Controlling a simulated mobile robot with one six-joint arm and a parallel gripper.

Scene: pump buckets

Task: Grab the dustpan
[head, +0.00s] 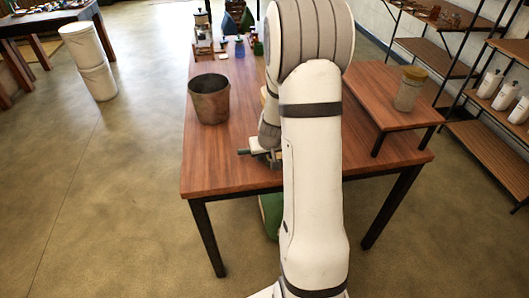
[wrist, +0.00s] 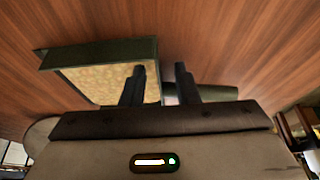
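The dustpan (wrist: 100,52) shows in the wrist view as a shallow tray with dark green rims and a speckled yellow inside. A dark green handle-like part (wrist: 215,92) extends to the right. My gripper (wrist: 160,72) is open, with its two dark fingers apart and nothing seen clamped between them. The left finger overlaps the tray's right end and the right finger overlaps the handle side. I cannot tell whether they touch it. In the head view my gripper (head: 256,152) is low over the table's front part. My arm hides most of that area, and I cannot make out the dustpan there.
A dark metal bucket (head: 209,100) stands on the wooden table (head: 225,160), left of my arm. A lidded jar (head: 409,90) stands on a raised board at right. Small items sit at the table's far end. White buckets (head: 88,62) are stacked on the floor.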

